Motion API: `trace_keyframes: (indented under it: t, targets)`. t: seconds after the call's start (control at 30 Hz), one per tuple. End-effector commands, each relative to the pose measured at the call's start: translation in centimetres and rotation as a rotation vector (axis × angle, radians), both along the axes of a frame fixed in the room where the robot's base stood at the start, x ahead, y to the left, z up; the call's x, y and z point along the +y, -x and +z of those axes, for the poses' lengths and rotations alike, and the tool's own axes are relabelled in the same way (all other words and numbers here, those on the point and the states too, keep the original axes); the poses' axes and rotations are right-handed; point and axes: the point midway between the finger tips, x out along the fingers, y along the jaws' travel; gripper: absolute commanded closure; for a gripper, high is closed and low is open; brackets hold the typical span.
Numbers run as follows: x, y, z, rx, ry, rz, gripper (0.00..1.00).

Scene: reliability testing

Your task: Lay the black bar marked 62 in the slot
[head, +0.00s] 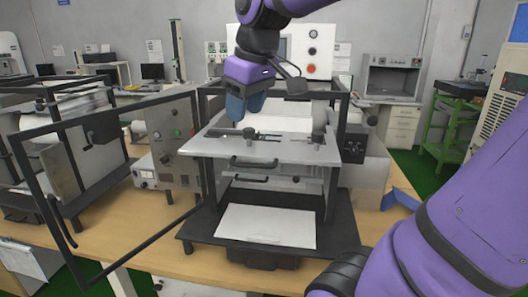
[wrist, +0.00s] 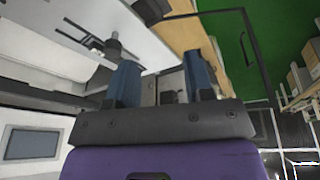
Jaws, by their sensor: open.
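My gripper (head: 246,106) has blue fingers and hangs above the left part of a white plate (head: 215,147) on a black-framed test machine. In the wrist view the fingers (wrist: 162,84) stand apart with nothing between them. Dark bar-like pieces (head: 262,137) lie along the top of the plate, below and to the right of the fingers. Dark parts also show on a pale surface at the upper left of the wrist view (wrist: 84,36). I cannot read a 62 on any piece, nor tell which is the bar. The slot cannot be made out.
A grey knobbed post (head: 319,122) rises at the plate's right. Black handles (head: 254,163) sit on the front below it. An open black-framed door (head: 62,130) stands at the left. A white sheet (head: 266,226) lies on the lower base. The wooden table (head: 150,228) has bare room in front.

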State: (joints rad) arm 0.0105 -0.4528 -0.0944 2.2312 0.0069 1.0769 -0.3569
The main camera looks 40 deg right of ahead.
Motion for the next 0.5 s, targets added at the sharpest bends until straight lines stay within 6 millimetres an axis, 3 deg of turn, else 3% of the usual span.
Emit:
trace_keyframes:
  t: [0.03,0.2,0.33,0.5]
  targets:
    - [0.7,1.8,-0.6,-0.029,-0.008,-0.030,0.52]
    - [2.6,6.3,-3.1,-0.105,-0.043,-0.143,0.52]
    - [3.4,8.4,-4.6,-0.147,-0.064,-0.203,0.52]
    - [3.8,9.5,-5.6,-0.169,-0.076,-0.239,0.52]
